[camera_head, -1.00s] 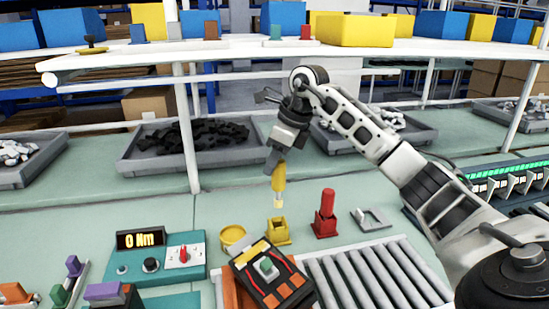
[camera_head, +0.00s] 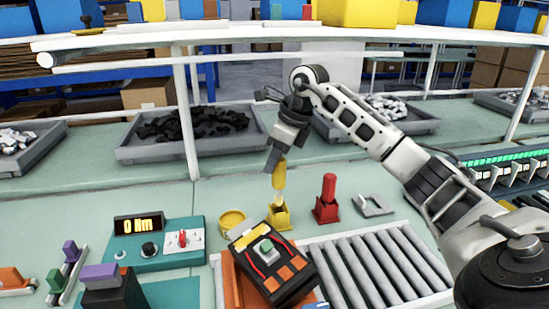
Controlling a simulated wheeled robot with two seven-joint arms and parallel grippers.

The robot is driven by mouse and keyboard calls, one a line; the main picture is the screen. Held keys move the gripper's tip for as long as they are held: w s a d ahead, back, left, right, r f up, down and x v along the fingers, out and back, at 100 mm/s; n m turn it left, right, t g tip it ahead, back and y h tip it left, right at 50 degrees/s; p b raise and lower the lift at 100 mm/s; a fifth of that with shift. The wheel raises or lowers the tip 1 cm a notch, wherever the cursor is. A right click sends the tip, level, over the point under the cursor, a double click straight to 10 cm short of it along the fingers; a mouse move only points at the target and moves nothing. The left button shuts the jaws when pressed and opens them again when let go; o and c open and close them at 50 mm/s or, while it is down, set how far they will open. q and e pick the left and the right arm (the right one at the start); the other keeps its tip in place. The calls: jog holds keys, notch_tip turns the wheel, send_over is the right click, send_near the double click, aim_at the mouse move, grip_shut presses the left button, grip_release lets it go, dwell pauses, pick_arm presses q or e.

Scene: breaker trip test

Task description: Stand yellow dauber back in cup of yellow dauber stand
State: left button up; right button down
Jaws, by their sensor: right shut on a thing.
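My right gripper (camera_head: 277,163) is shut on the yellow dauber (camera_head: 279,179) and holds it upright, pale tip down. The yellow dauber stand (camera_head: 278,219) is a small yellow block with a cup, directly below the dauber. The pale tip is at the cup's mouth; I cannot tell how far inside it is. My left gripper is not in view.
A red dauber in its red stand (camera_head: 326,208) is just right of the yellow stand. A round yellow dish (camera_head: 232,221) is to its left. A breaker unit (camera_head: 266,262) is in front, beside the rollers (camera_head: 370,265). A teal torque tester (camera_head: 160,245) is further left.

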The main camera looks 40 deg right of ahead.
aim_at(274, 181)
jog(key=shift+p, duration=0.5)
dwell(1.1)
jog(key=shift+f, duration=0.25)
jog(key=shift+f+b, duration=0.7)
jog(key=shift+f, duration=0.1)
jog(key=shift+f+b, duration=0.4)
jog(key=shift+f, duration=0.25)
jog(key=shift+f+b, duration=0.9)
jog(key=shift+f, duration=0.45)
jog(key=c, duration=1)
grip_release()
jog(key=shift+c, duration=0.2)
